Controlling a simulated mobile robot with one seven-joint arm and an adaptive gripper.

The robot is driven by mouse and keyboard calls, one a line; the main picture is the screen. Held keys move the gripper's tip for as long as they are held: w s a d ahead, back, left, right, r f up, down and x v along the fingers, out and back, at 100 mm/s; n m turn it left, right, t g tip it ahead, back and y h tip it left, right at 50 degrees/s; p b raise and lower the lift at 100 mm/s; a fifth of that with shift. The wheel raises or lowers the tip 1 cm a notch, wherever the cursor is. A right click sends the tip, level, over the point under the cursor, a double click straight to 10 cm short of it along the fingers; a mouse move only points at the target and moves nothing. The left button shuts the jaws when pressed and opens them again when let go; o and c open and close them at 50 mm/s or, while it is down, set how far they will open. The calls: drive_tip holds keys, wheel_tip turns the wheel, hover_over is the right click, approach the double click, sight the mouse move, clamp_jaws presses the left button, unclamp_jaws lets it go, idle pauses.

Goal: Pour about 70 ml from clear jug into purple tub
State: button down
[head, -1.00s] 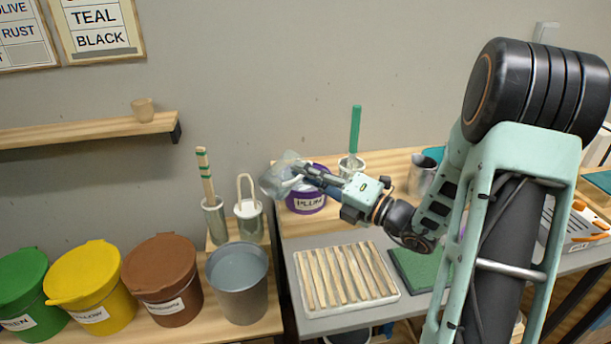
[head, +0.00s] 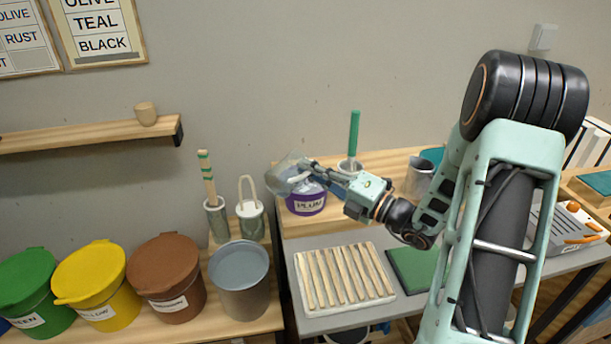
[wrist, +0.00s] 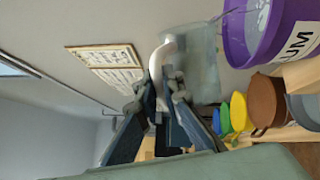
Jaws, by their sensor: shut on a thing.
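My gripper (head: 318,178) is shut on the handle of the clear jug (head: 288,178), which it holds tilted at the back shelf of the bench. The jug also shows in the wrist view (wrist: 204,68), with its pale handle between the fingers (wrist: 165,92). The purple tub (head: 306,204), labelled PLUM, stands just below and to the right of the jug in the head view. The jug and gripper hide part of its top. In the wrist view the tub (wrist: 240,45) is close beside the jug. I cannot tell the liquid level or whether any liquid is flowing.
A slatted rack (head: 343,277) and a green mat (head: 413,268) lie in front. A grey bucket (head: 240,282) and brown tub (head: 165,285) stand at left. A cup with a green-handled tool (head: 353,140) and a grey metal jug (head: 420,176) stand right of the purple tub.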

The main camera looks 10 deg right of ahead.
drive_tip(key=shift+s+a, duration=0.15)
drive_tip(key=shift+w+d+r+m+p, duration=0.25)
drive_tip(key=shift+m+p, duration=0.35)
drive_tip(key=shift+p, duration=0.7)
